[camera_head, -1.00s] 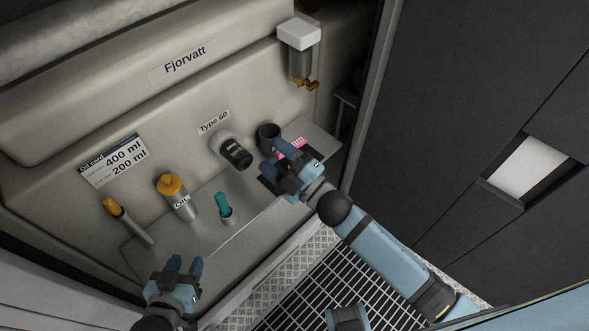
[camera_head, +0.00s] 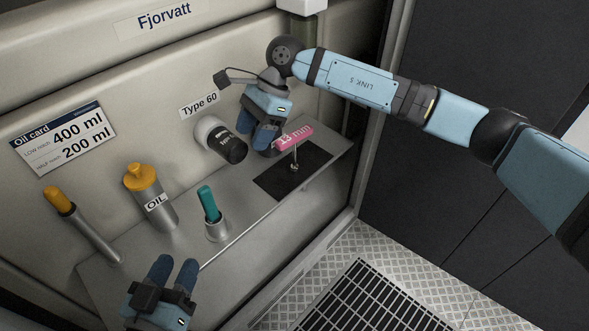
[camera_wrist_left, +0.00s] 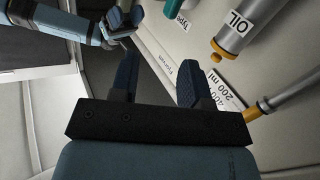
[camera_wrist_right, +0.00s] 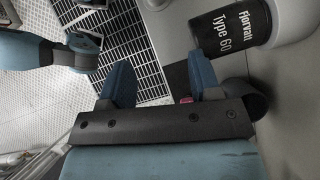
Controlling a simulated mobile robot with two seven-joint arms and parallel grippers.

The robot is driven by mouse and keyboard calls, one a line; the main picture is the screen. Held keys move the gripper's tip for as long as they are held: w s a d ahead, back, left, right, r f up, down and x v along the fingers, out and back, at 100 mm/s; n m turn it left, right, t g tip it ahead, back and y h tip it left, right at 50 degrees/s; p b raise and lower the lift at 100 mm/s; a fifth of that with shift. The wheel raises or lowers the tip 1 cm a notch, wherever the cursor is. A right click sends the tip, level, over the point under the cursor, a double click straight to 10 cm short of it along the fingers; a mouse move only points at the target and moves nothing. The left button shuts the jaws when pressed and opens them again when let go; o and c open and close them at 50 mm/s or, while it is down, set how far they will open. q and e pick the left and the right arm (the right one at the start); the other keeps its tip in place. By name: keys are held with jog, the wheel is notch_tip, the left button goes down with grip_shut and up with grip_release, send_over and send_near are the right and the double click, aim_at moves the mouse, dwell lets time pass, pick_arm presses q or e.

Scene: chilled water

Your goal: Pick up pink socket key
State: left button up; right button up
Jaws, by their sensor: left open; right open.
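The pink socket key has a pink handle (camera_head: 294,138) marked 13 mm, on a thin metal shaft that stands on a black mat on the shelf. My right gripper (camera_head: 254,138) is open, fingers pointing down, just left of the handle and close to it. Whether they touch is unclear. In the right wrist view a small pink patch (camera_wrist_right: 187,100) shows between the fingers, mostly hidden behind the gripper's body. My left gripper (camera_head: 176,264) is open and empty near the shelf's front left edge, far from the key.
A dark Type 60 cylinder (camera_head: 226,142) juts from the wall just left of my right gripper. A teal-handled tool in a metal cup (camera_head: 217,230), an oil bottle (camera_head: 151,195) and an orange-capped rod (camera_head: 84,226) stand further left. The black mat (camera_head: 275,187) has bare room in front.

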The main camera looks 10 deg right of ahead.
aim_at(295, 134)
jog(key=w+d+r+n+t+h+b, duration=0.1)
jog(key=w+d+r+t+h+b, duration=0.2)
jog(key=w+d+h, duration=0.55)
jog(key=f, duration=0.2)
jog(key=s+d+f+y+b, duration=0.1)
jog(key=f, duration=0.2)
jog(key=d+f+y+b, duration=0.1)
jog(key=f, duration=0.2)
jog(key=shift+s+f+y, duration=0.15)
jog(key=shift+f+y, duration=0.1)
jog(key=shift+f+b, duration=0.35)
jog(key=shift+f, duration=0.05)
notch_tip(295, 134, down, 5)
jog(key=shift+a+f+b, duration=0.1)
jog(key=shift+a+b, duration=0.05)
jog(key=shift+b, duration=0.85)
pick_arm(q)
jog(key=shift+s+d+f+t+h, duration=0.25)
jog(key=shift+d+f+t+h, duration=0.05)
jog(key=shift+d+f+h, duration=0.65)
jog(key=shift+a, duration=0.1)
pick_arm(e)
jog(key=c, duration=1)
grip_shut()
